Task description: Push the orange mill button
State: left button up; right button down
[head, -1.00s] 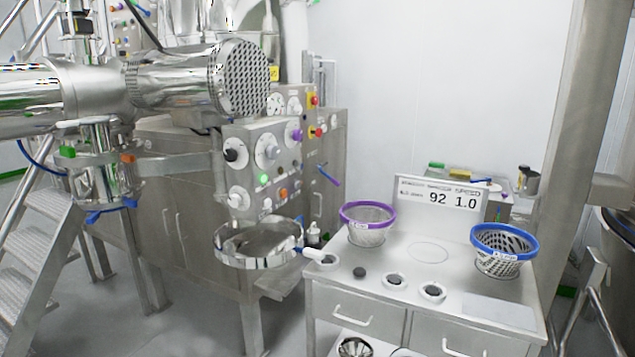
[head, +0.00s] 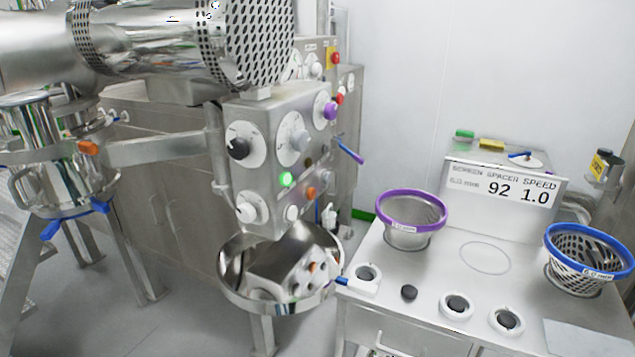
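A small orange button (head: 311,193) sits low on the front of a grey steel control box (head: 262,180) in the middle of the head view. Neither of my grippers is in view, and nothing covers the orange button.
A shiny round bowl (head: 232,290) juts out below the box and mirrors its buttons. A large perforated cylinder (head: 255,40) hangs above. At right, a bench holds a purple-rimmed basket (head: 411,217) and a blue-rimmed basket (head: 588,258). Grey floor shows at lower left.

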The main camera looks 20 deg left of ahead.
aim_at(311, 193)
jog(key=i+j+z, duration=0.15)
jog(key=j, duration=0.55)
jog(key=j+z, duration=0.1)
jog(key=j, duration=0.65)
jog(key=i, duration=0.05)
